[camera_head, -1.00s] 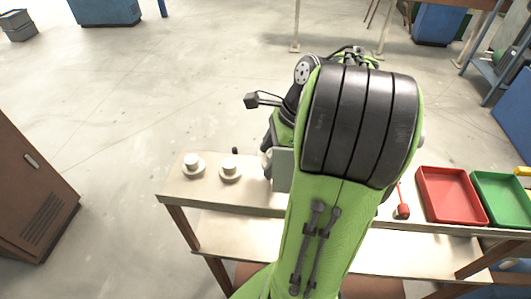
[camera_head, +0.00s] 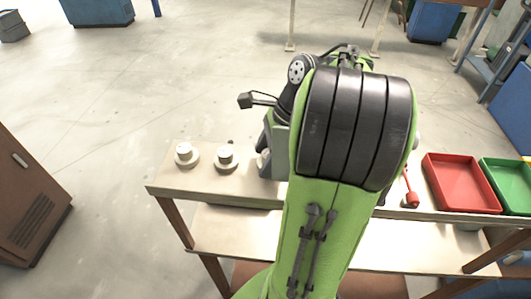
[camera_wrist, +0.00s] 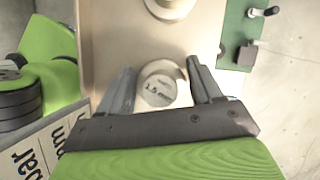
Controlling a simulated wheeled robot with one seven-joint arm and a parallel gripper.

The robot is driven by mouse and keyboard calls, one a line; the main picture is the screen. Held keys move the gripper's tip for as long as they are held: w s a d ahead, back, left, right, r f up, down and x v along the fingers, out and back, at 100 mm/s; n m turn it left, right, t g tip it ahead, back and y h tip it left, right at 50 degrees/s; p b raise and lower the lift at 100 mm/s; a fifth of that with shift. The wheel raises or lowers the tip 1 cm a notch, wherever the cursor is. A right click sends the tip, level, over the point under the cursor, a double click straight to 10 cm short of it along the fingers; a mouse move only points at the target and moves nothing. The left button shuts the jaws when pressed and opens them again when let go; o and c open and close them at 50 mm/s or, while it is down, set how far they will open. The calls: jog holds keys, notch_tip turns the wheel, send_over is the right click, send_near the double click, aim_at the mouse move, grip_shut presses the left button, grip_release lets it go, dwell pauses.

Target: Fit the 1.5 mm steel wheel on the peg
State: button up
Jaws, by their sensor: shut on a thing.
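In the wrist view my gripper (camera_wrist: 161,76) is shut on a pale round wheel (camera_wrist: 157,90) with "1.5 mm" printed on its top face. The fingers stand on either side of it, over the pale bench top. In the head view my arm hides the gripper and this wheel. A green plate (camera_wrist: 232,22) lies at the upper right of the wrist view. It carries a dark block (camera_wrist: 247,54) and a dark pin with a pale end (camera_wrist: 263,11). I cannot tell whether that pin is the peg.
Two pale stepped spools, left (camera_head: 185,155) and right (camera_head: 226,158), stand on the bench (camera_head: 170,184) left of my arm. A red tray (camera_head: 462,184), a green tray (camera_head: 508,186) and a red-handled tool (camera_head: 410,196) are to the right. A brown cabinet (camera_head: 25,200) stands left.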

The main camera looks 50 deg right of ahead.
jog(key=shift+d, duration=0.1)
jog(key=o, duration=1.2)
jog(key=shift+s+d, duration=0.15)
jog(key=p+v, duration=0.6)
jog(key=v, duration=0.6)
jog(key=shift+p, duration=0.35)
